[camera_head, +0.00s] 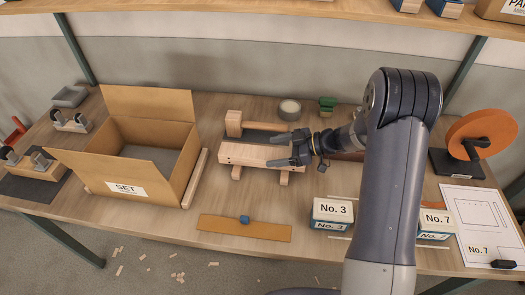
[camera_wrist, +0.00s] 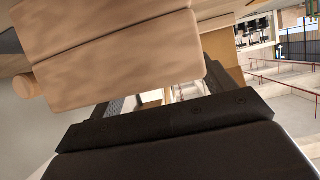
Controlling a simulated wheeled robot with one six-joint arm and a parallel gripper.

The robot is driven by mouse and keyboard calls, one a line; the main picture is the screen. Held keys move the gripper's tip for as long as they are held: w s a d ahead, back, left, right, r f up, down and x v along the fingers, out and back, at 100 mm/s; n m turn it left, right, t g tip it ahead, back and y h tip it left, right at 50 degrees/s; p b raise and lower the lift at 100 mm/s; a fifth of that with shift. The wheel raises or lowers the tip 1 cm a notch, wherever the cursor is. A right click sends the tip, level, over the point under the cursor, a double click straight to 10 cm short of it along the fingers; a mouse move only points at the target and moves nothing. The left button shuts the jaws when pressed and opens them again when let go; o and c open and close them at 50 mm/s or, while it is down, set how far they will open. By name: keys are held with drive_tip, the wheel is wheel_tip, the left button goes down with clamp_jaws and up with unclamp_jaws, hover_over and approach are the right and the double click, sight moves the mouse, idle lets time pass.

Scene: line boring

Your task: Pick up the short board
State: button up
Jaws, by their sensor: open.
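A short, light wooden board (camera_head: 250,155) with small dark marks on its face lies raised on small wooden supports at mid-table. My gripper (camera_head: 288,150) is open at the board's right end, one finger on the far side and one over or beside the near side. I cannot tell whether the fingers touch it. In the wrist view, wood (camera_wrist: 125,60) fills the upper left, close to the camera, above the dark gripper body (camera_wrist: 170,125).
An open cardboard box (camera_head: 125,190) stands left. A mallet-like wooden piece (camera_head: 235,123) lies behind the board, and a tape roll (camera_head: 289,110) farther back. A flat brown strip (camera_head: 225,226) with a blue knob lies in front.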

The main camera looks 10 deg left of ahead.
sight(262, 155)
drive_tip(key=shift+p+x, duration=0.3)
drive_tip(key=shift+x, duration=1.05)
drive_tip(key=shift+c, duration=0.4)
drive_tip(key=c, duration=1.1)
